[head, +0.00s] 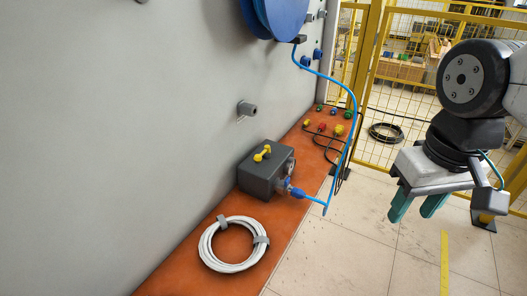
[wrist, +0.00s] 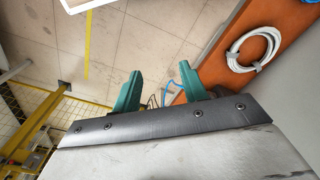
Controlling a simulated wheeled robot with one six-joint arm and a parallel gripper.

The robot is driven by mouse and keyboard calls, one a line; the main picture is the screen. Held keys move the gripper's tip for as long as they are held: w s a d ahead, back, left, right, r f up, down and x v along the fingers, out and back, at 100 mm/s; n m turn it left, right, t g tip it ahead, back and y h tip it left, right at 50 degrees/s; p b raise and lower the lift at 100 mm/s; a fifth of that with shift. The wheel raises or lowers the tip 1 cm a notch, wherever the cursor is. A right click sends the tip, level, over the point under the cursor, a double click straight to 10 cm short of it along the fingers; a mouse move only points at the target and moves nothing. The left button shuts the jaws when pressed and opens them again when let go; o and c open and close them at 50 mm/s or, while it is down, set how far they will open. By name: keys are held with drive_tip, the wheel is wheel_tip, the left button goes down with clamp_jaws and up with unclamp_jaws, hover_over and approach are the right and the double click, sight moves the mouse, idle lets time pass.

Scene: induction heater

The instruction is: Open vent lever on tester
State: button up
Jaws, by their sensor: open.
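The tester is a dark grey box (head: 264,177) on the orange bench against the grey wall in the head view. Its yellow vent lever (head: 262,153) sits on top. A blue hose (head: 352,130) joins the fitting on the tester's right side. My gripper (head: 416,210) is at the right of the head view, well apart from the tester and out over the floor. Its green fingers are spread and empty. The fingers also show in the wrist view (wrist: 158,88). The tester is not clearly visible there; only a bit of blue hose shows near the right finger.
A coil of white cable (head: 233,244) lies on the orange bench (head: 180,268) in front of the tester. Colored connectors (head: 322,127) and black cables lie behind it. A blue reel (head: 275,15) is on the wall above. A yellow fence (head: 400,75) stands behind. The tiled floor between is clear.

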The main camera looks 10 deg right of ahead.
drive_tip(key=w+a+f+m+y, duration=0.2)
drive_tip(key=w+a+f, duration=0.2)
drive_tip(key=w+a, duration=0.45)
drive_tip(key=w+a+f+m+y, duration=0.1)
drive_tip(key=w+a+f+y, duration=0.3)
drive_tip(key=w, duration=0.8)
drive_tip(key=m+t, duration=0.3)
drive_tip(key=m, duration=0.1)
approach(261, 155)
drive_tip(key=x, duration=0.8)
drive_tip(key=shift+a, duration=0.1)
clamp_jaws()
